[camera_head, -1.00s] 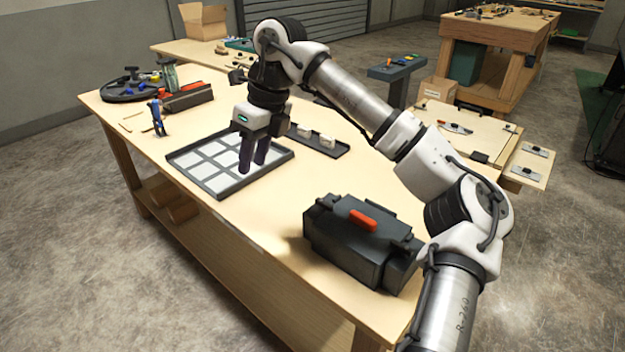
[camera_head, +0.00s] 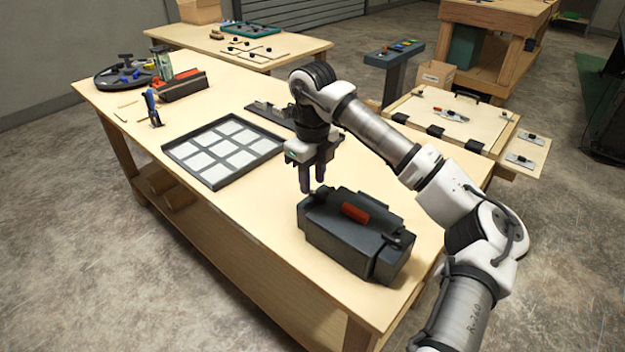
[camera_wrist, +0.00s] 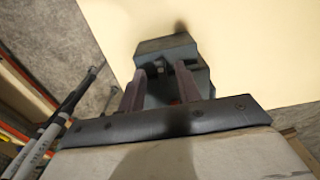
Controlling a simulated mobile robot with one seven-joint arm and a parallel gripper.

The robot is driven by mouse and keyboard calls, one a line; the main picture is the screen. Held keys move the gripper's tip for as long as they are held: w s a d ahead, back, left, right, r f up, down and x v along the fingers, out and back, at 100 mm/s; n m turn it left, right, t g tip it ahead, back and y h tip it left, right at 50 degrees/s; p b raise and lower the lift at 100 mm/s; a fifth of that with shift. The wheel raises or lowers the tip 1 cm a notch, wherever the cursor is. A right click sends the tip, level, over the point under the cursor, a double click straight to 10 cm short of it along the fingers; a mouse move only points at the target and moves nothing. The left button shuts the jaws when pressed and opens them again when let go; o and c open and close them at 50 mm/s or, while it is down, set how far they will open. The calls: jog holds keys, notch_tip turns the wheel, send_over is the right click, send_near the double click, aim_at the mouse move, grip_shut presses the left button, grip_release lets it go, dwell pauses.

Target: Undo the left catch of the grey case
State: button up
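The dark grey case (camera_head: 345,243) sits on the near right part of the workbench, with a red handle (camera_head: 355,212) on its lid. A small catch (camera_head: 322,194) is at the lid's left end, partly hidden by my fingers; another catch (camera_head: 402,239) is at the right end. My gripper (camera_head: 312,189) points down at the left end of the case, close to the left catch. In the wrist view the case (camera_wrist: 165,47) lies beyond the fingers (camera_wrist: 160,88), which are apart with a gap. I cannot tell whether they touch the catch.
A grey tray with pale squares (camera_head: 222,150) lies left of the case. A dark narrow tray (camera_head: 270,114) is behind my gripper. Tools and a round dark tray (camera_head: 125,76) are at the far left end. Bare bench surrounds the case's left front.

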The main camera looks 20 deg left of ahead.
jog(key=shift+f, duration=1.05)
grip_shut()
